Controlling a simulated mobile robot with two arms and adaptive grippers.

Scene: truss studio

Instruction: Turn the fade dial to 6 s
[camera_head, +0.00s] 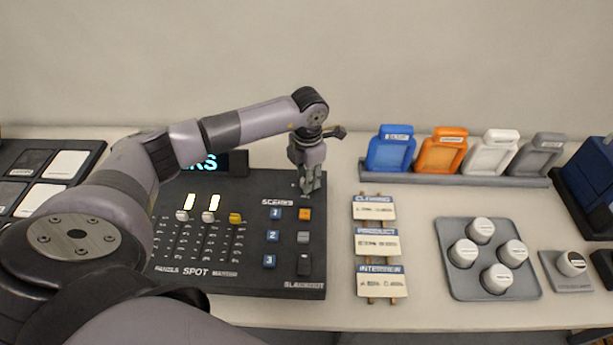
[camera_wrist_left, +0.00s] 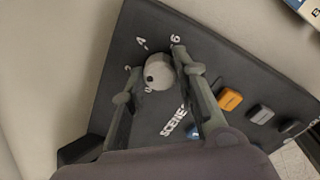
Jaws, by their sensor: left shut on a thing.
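The fade dial (camera_wrist_left: 158,73) is a round grey knob with a small dark mark on its face, on the dark control console (camera_head: 262,285). In the left wrist view the white figures 4 and 6 show beside it, and part of the scale is hidden. My left gripper (camera_head: 309,188) points down at the console's upper right corner and hides the dial in the head view. In the left wrist view my left gripper (camera_wrist_left: 158,62) has its fingers on either side of the dial, shut on it. My right gripper is not in view.
Several blue, orange and grey scene buttons (camera_head: 275,237) sit below the dial, with sliders (camera_head: 209,216) to their left. A label board (camera_head: 377,245) lies right of the console. A tray with white knobs (camera_head: 487,257) stands farther right. Coloured holders (camera_head: 440,152) line the back.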

